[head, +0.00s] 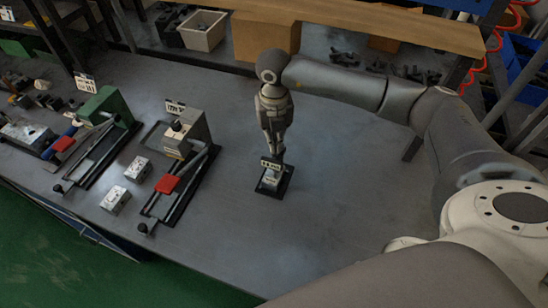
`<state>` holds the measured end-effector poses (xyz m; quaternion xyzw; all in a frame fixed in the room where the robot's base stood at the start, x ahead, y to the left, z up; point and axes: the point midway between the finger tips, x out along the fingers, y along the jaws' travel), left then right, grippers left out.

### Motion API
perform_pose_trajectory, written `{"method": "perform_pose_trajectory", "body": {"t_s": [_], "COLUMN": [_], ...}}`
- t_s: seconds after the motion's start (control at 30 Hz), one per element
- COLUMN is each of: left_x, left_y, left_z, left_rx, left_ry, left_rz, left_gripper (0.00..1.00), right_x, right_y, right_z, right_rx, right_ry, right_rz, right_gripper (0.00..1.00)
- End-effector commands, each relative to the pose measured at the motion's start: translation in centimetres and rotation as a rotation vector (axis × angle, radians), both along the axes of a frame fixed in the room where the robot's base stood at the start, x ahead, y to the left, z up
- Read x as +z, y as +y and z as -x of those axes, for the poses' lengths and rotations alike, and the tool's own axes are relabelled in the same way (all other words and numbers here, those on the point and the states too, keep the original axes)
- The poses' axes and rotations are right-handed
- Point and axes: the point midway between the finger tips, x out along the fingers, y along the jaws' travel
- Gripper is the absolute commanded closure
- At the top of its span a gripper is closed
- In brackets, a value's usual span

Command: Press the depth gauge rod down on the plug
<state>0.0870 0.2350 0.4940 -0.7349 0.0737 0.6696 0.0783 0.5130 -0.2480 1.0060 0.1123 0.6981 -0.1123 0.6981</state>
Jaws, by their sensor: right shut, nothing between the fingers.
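My right arm reaches across from the right, and my right gripper (273,151) points straight down over the depth gauge stand (274,185). Its fingers are closed together with nothing between them. The stand has a dark square base and a pale labelled part on it. The fingertips are right above or at the top of this labelled part; I cannot tell whether they touch it. The rod and the plug are too small or hidden by the gripper to make out. My left gripper is not in view.
Two pale blocks (139,168) (115,199) lie left on the grey table. Beside them stand a grey fixture (193,135) and a green fixture (106,103), both with long rails and red pieces. The table right of the stand is clear. A white bin (203,31) stands behind.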

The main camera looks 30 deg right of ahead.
Motion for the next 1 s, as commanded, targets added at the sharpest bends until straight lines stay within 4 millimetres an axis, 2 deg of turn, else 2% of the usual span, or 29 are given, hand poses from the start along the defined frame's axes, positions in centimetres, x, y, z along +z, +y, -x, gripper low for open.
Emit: {"method": "perform_pose_trajectory", "body": {"t_s": [1.0], "left_x": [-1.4], "left_y": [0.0], "left_z": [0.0], "left_rx": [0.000], "left_ry": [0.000], "left_rz": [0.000], "left_gripper": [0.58], "right_x": [-1.6], "right_y": [0.0], "right_z": [0.0], "right_rx": [0.000], "right_ry": [0.000], "right_rz": [0.000], "right_gripper": [1.00]}}
